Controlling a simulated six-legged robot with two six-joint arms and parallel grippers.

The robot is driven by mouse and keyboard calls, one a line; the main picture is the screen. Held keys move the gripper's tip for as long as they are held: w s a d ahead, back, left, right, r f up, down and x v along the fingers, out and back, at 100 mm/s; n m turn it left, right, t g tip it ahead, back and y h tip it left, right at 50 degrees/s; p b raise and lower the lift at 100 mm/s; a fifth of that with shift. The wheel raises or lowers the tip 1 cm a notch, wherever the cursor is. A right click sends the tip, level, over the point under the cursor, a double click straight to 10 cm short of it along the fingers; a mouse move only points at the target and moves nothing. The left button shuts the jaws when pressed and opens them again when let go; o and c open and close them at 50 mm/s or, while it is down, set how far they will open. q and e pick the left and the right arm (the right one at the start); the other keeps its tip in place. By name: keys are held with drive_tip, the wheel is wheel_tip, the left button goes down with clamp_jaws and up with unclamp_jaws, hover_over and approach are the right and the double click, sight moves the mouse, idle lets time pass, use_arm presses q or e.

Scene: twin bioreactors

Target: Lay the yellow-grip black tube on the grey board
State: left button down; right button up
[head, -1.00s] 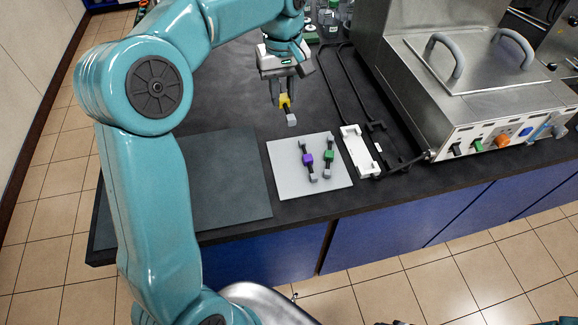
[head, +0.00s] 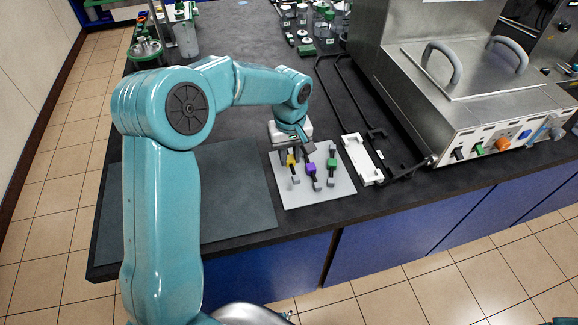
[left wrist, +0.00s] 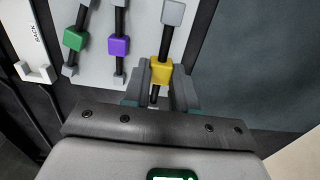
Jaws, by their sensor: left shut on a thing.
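The black tube with the yellow grip (head: 291,160) is over the left part of the light grey board (head: 300,199), its grey end pointing to the board's front edge. My left gripper (head: 294,151) is shut on it at the yellow grip, which also shows between the fingers in the left wrist view (left wrist: 161,72). The tube is at or just above the board; I cannot tell whether it touches. A purple-grip tube (head: 312,170) and a green-grip tube (head: 332,165) lie on the board to its right. My right gripper is not in view.
A white holder (head: 362,160) and black looped tubing (head: 345,95) lie right of the board. A steel bath (head: 470,90) stands further right. A dark mat (head: 225,190) lies to the left. Bottles (head: 325,25) stand at the back.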

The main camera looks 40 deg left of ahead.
sight(289, 176)
use_arm(q)
drive_tip(key=f, duration=0.4)
drive_tip(key=shift+s+a+f, duration=0.1)
drive_tip(key=shift+a+f, duration=0.1)
drive_tip(key=shift+f, duration=0.05)
drive_tip(key=shift+d+f, duration=0.1)
drive_tip(key=shift+f, duration=0.3)
drive_tip(key=shift+f, duration=0.15)
drive_tip(key=c, duration=0.9)
unclamp_jaws()
